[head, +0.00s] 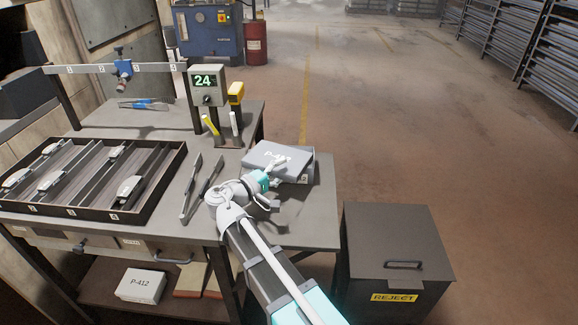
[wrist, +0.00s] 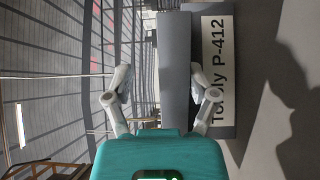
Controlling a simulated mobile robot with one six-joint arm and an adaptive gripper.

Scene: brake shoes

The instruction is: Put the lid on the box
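The grey lid (head: 283,153), with dark lettering on top, lies over the grey box (head: 305,172) at the table's right side. In the head view it looks slightly offset from the box. In the wrist view the lid's edge (wrist: 174,60) shows as a plain grey band, beside the box's white "P-412" label (wrist: 217,75). My gripper (head: 273,181) is at the near side of the lid. In the wrist view my gripper (wrist: 163,85) is open, its fingers on either side of the lid's edge. A gap shows at the left finger; contact at the right one is unclear.
A divided tray (head: 165,180) with brake shoes fills the table's left. A gauge stand reading 24 (head: 207,85) stands behind. A dark REJECT bin (head: 395,245) is on the floor at right. Another P-412 box (head: 140,286) sits below.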

